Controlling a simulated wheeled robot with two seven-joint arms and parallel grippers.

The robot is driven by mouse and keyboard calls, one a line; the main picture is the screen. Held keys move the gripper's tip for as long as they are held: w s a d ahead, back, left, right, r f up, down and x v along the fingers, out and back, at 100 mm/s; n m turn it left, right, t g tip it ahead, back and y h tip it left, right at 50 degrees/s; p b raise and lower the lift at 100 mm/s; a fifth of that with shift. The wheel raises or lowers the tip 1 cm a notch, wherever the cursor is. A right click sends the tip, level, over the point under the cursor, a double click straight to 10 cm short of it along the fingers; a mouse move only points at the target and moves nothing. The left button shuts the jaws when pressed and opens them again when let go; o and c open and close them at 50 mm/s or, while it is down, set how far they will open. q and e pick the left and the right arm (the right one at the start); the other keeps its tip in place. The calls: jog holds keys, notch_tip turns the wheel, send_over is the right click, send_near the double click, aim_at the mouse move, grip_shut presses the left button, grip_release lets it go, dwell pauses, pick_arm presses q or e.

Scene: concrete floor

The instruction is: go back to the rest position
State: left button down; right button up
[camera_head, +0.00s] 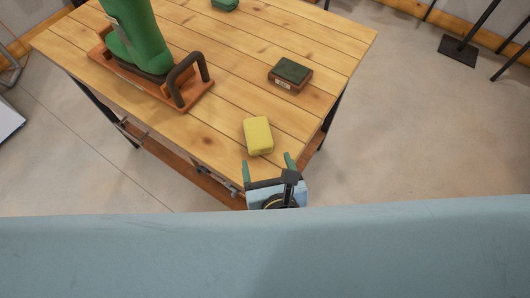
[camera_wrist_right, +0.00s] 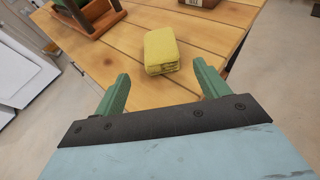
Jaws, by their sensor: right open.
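My right gripper (camera_head: 268,164) is open and empty at the near edge of the wooden table, with its green fingers spread toward the tabletop. It also shows in the right wrist view (camera_wrist_right: 160,90), where nothing lies between the fingers. A yellow sponge (camera_head: 258,135) lies on the table just beyond the fingertips, apart from them; it also shows in the right wrist view (camera_wrist_right: 161,50). My left gripper is not in view.
On the wooden table (camera_head: 235,105) stand a green boot (camera_head: 140,38) on a brown tray-like stand (camera_head: 197,93) with a dark handle, a small box with a dark green top (camera_head: 290,72), and a green item (camera_head: 225,4) at the back.

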dwell(0.6)
jog(key=s+d+f+m+g+h, duration=0.25)
jog(key=d+m+g, duration=0.25)
jog(key=d+m, duration=1.15)
jog(key=s+d+m+g, duration=0.4)
jog(key=s+m+g, duration=0.15)
jog(key=m, duration=1.45)
notch_tip(320, 180, down, 25)
jog(key=s+b, duration=0.1)
jog(key=s, duration=0.1)
jog(key=s+d+f+n+g, duration=0.1)
jog(key=s+d+f, duration=0.1)
jog(key=s+f, duration=1.4)
jog(key=shift+d+g+b, duration=0.15)
jog(key=shift+g+b, duration=0.2)
jog(key=shift+b, duration=0.05)
